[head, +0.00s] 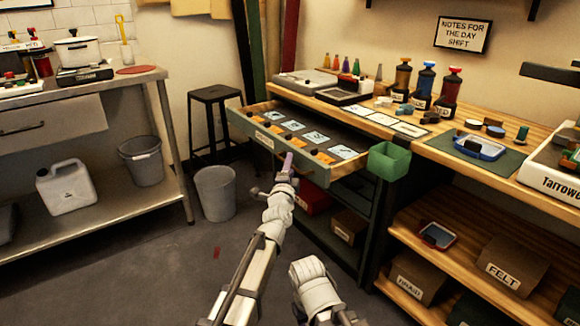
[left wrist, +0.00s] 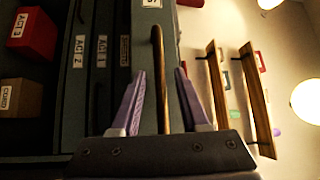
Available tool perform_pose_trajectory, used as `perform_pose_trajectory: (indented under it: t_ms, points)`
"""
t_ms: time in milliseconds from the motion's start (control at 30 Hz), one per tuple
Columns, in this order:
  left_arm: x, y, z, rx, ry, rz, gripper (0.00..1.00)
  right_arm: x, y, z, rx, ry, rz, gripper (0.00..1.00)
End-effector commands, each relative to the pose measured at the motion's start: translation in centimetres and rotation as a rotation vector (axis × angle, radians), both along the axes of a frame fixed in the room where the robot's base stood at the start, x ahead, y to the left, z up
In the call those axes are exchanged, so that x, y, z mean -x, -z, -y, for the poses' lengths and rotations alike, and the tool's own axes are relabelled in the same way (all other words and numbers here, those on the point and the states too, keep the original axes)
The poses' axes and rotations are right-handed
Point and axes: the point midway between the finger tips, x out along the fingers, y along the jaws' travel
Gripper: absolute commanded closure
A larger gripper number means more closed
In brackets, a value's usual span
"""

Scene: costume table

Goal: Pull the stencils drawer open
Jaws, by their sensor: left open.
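The stencils drawer (head: 240,124) stands pulled out from under the wooden table top in the head view. Several pale stencil cards and orange pieces lie in it, and a label shows on its front. My left gripper (head: 287,164) is at the drawer's front, its purple fingers pointing at it. In the left wrist view my left gripper (left wrist: 160,105) is open, with the long wooden handle (left wrist: 158,75) between its fingers and a gap on each side. In the head view the gripper hides part of the handle area. My right gripper is not in view.
A green bin (head: 389,161) hangs by the drawer's right front corner. A grey bucket (head: 215,193) and a black stool (head: 213,100) stand to the left. Lower drawers labelled ACT 1 (left wrist: 102,50) and ACT 2 (left wrist: 79,50) show in the left wrist view. Floor in front is mostly clear.

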Motion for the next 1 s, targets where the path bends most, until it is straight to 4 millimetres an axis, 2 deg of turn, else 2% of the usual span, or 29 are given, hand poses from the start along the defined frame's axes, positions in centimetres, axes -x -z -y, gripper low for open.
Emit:
perform_pose_trajectory:
  t_ms: [267, 600, 700, 1000]
  points:
    - [1.2, 0.2, -0.2, -0.001, 0.0, 0.0, 0.55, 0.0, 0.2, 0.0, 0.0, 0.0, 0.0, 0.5]
    - [6.5, 1.0, -1.0, 0.001, 0.001, 0.0, 0.55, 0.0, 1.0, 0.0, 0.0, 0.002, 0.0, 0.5]
    - [7.5, 1.1, -1.1, 0.001, 0.001, 0.0, 0.55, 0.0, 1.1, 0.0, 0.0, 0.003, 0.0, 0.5]
    - [7.7, 1.0, -1.1, 0.0, 0.0, 0.0, 0.55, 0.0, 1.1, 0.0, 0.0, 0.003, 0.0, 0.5]
